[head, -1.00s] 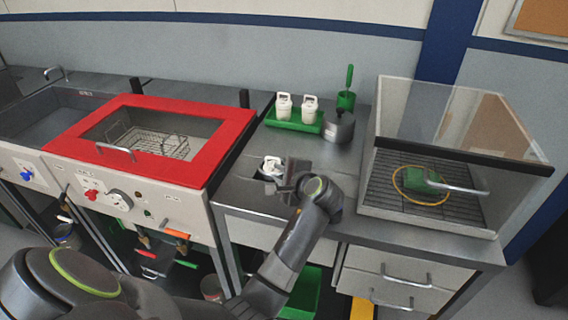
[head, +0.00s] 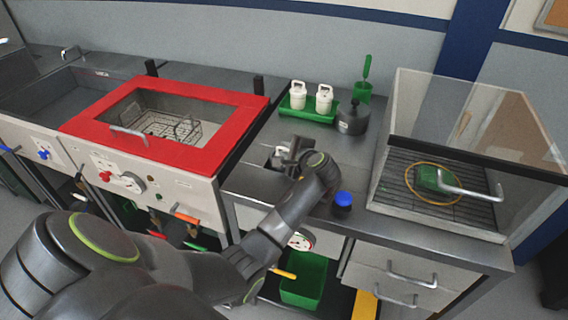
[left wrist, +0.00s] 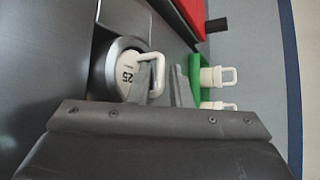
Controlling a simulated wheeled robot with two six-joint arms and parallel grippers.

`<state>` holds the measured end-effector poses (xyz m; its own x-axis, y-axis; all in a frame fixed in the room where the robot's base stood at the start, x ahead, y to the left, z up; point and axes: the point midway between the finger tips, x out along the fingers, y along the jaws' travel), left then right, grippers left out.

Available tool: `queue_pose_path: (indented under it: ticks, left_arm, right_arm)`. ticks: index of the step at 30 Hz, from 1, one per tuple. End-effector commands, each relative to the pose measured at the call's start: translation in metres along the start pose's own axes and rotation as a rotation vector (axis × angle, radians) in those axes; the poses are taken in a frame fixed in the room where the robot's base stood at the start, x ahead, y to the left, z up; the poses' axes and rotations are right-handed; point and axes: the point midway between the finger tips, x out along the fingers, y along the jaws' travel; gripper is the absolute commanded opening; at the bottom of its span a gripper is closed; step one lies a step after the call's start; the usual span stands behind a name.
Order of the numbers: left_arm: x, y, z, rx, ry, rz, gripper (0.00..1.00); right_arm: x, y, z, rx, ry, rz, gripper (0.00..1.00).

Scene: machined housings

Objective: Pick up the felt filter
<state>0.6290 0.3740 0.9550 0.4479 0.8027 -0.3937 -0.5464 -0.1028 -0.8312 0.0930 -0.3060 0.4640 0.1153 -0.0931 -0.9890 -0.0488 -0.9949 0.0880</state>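A white round piece marked 25, with a loop handle (left wrist: 128,70), sits in a grey metal ring (left wrist: 104,68) in the left wrist view. It may be the felt filter; I cannot be sure. In the head view it is partly hidden behind my left gripper (head: 291,148), over the steel bench. In the left wrist view the gripper's two fingers (left wrist: 168,84) stand a little apart, at the handle's outer bar. I cannot tell whether they touch it. Two similar white handled canisters (head: 298,95) stand on a green tray (head: 300,115) behind. My right gripper is out of view.
A red-framed basin with a wire basket (head: 180,132) is to the left. A dark grey round vessel (head: 352,118) stands behind the gripper. A blue-lidded jar (head: 343,200) is just right of my arm. A clear-walled enclosure (head: 440,205) fills the bench's right end.

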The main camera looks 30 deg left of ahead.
Motion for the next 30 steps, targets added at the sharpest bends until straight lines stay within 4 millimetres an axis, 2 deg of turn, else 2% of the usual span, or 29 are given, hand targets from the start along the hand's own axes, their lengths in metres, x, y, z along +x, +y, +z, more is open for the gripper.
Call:
queue_pose_path:
  ticks: [5, 9, 10, 23, 26, 30]
  left_arm:
    - [0.0, 0.0, 0.0, 0.0, 0.001, 0.0, 0.18]
    - [0.0, 0.0, 0.0, 0.0, 0.0, 0.0, 0.01]
    - [0.0, 0.0, 0.0, 0.0, 0.0, 0.0, 0.0]
    - [-0.001, -0.001, 0.001, 0.0, 0.0, 0.0, 0.0]
    - [-0.004, -0.009, 0.004, -0.003, 0.0, -0.002, 0.0]
    - [-0.014, -0.031, 0.014, -0.005, 0.0, -0.005, 0.0]
  right_arm:
    - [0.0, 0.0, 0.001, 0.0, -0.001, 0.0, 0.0]
    - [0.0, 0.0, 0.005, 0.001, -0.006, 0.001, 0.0]
    - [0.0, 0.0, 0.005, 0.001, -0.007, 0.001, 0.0]
    - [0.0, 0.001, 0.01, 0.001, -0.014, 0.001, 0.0]
    - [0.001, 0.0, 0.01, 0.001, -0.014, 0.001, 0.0]
    - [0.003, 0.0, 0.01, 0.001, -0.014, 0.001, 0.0]
